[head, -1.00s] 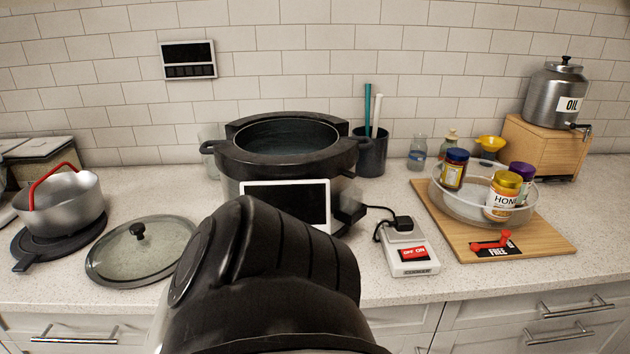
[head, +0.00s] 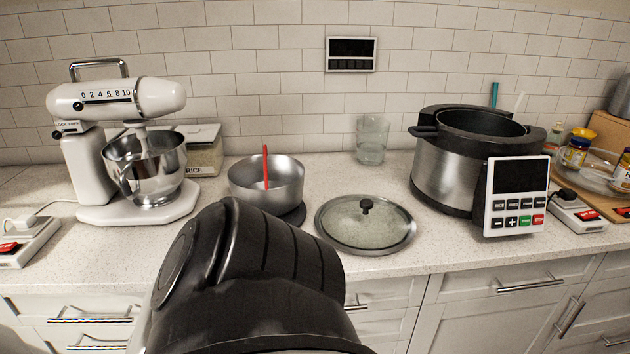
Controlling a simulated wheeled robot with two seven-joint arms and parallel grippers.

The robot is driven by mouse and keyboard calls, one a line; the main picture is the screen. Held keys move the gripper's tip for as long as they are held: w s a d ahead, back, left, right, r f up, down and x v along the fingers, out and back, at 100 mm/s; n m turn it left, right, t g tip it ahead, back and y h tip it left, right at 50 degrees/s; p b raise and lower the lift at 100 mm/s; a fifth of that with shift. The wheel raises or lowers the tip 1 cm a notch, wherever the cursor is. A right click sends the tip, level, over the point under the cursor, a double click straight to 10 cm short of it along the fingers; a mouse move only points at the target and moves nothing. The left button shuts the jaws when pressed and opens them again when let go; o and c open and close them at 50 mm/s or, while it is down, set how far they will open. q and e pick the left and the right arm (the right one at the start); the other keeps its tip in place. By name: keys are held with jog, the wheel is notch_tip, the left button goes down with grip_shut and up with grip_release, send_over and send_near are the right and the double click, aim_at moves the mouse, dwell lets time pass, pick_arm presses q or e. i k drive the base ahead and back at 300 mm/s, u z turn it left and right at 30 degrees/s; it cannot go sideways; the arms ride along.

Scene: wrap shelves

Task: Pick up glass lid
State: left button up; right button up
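The round glass lid (head: 385,234) with a dark rim and a black knob (head: 366,205) lies flat on the counter, between the metal pot (head: 272,190) and the cooker (head: 446,172). The cooker stands to its right with its top open. One of my black arm links fills the lower middle of the head view, in front of the lid's left side and apart from its knob in the picture. Neither gripper shows in the head view.
A stand mixer (head: 95,150) stands at the left. A drinking glass (head: 372,138) stands behind the lid. A switch box (head: 574,208) and wooden board (head: 612,206) are at the right. The counter front of the lid is clear.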

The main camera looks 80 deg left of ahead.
aim_at(358, 224)
jog(key=k, duration=0.15)
jog(key=u, duration=1.4)
